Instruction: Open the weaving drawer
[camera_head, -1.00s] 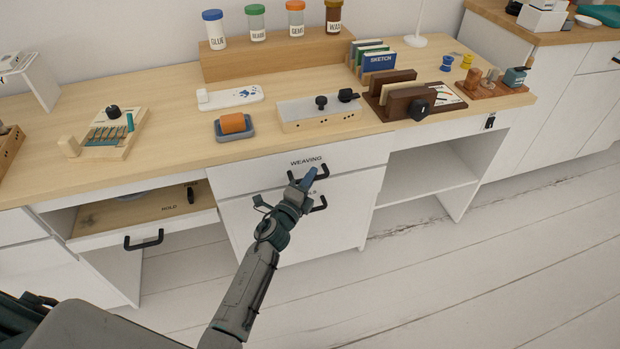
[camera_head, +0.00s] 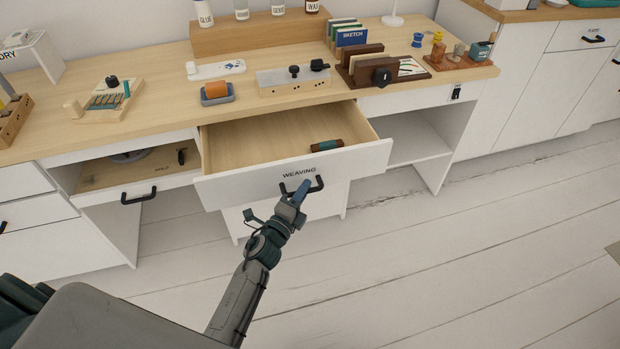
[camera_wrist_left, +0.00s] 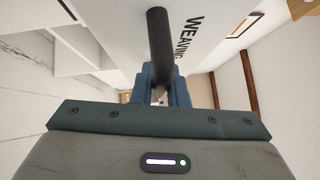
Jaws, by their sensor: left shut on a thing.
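The weaving drawer (camera_head: 225,190) is pulled well out of the desk, and its front bears the word WEAVING. A roller-like item with a brown and teal surface (camera_head: 327,145) lies inside near the front right; the rest of the visible drawer floor is bare. My left gripper (camera_head: 303,187) is shut on the black drawer handle (camera_head: 288,190). In the left wrist view the handle (camera_wrist_left: 158,45) runs between the blue fingers (camera_wrist_left: 160,88), beside the drawer front (camera_wrist_left: 110,30). My right gripper is not in view.
The desk top (camera_head: 150,75) carries an orange roll in a grey holder (camera_head: 216,93), a slotted block (camera_head: 285,82) and brown racks (camera_head: 365,70). At left, another compartment (camera_head: 130,175) with a handled front stands partly open. The floor (camera_head: 450,250) at right is clear.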

